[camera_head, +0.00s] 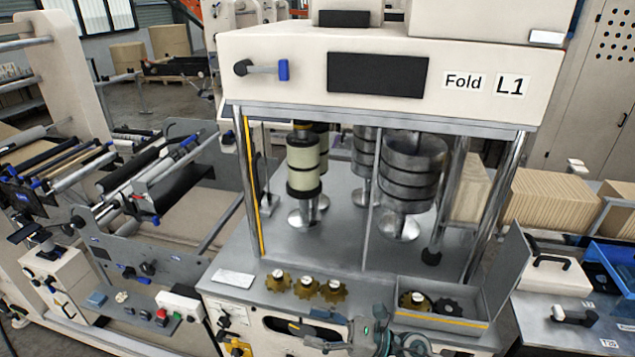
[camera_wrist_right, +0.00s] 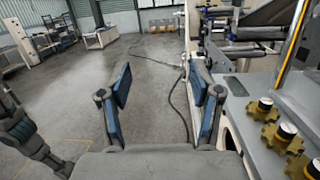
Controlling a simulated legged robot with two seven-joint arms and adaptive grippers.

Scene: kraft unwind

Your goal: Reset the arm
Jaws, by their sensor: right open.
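My right gripper (camera_head: 308,336) shows at the bottom of the head view, in front of the machine labelled Fold L1 (camera_head: 385,75). Its fingers point left. In the right wrist view, the gripper (camera_wrist_right: 159,85) has its two blue-padded fingers wide apart, with nothing between them and only floor behind. The brass toothed wheels (camera_head: 306,287) stand on the machine's ledge just beyond the gripper, apart from it. They also show at the right of the wrist view (camera_wrist_right: 274,125). My left gripper is not visible; a dark arm part shows at the wrist view's left edge.
An open grey tray (camera_head: 440,312) with a brass wheel and a dark wheel sits on the ledge's right. A roller machine (camera_head: 150,200) stands left. A control box (camera_head: 180,305) with buttons is at lower left. Open floor (camera_wrist_right: 75,85) lies ahead in the wrist view.

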